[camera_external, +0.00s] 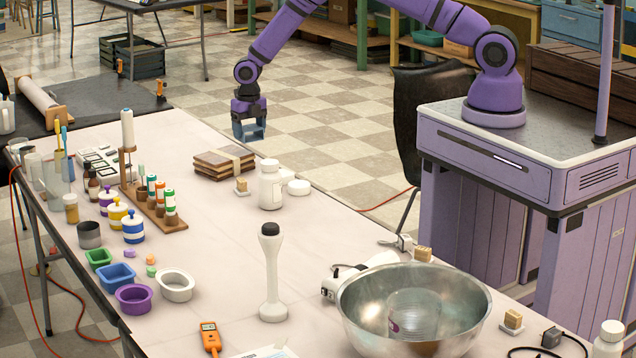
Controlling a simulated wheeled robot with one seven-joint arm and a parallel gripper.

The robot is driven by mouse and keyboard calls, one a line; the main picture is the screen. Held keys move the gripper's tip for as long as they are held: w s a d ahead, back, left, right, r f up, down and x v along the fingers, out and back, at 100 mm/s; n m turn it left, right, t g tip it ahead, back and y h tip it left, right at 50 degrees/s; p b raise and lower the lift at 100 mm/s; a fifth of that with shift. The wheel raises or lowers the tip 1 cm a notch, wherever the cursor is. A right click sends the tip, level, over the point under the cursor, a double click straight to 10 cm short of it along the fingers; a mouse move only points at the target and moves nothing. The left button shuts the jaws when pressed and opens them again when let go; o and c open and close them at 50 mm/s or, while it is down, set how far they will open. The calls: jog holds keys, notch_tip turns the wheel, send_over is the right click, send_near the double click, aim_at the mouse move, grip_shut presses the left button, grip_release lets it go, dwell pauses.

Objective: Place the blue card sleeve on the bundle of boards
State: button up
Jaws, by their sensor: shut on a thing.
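The bundle of boards (222,164) lies flat near the table's far edge, brown boards stacked with a pale band around them. My gripper (249,119) hangs pointing down, above and a little right of the bundle, apart from it. It is shut on the blue card sleeve (250,133), a small dull-blue piece at the fingertips, held in the air. The sleeve is small in this view, and its exact edges against the fingers are hard to tell.
A white bottle (270,186) and white lid (299,187) stand just right of the bundle. A small wooden block (242,187) lies in front of it. Bottles in a wooden rack (152,207) stand left. A steel bowl (414,310) is at front right.

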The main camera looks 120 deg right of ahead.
aim_at(233, 152)
jog(key=w+d, duration=0.3)
jog(key=w, duration=0.1)
jog(key=shift+f, duration=2)
jog(key=shift+f, duration=0.1)
jog(key=o, duration=0.9)
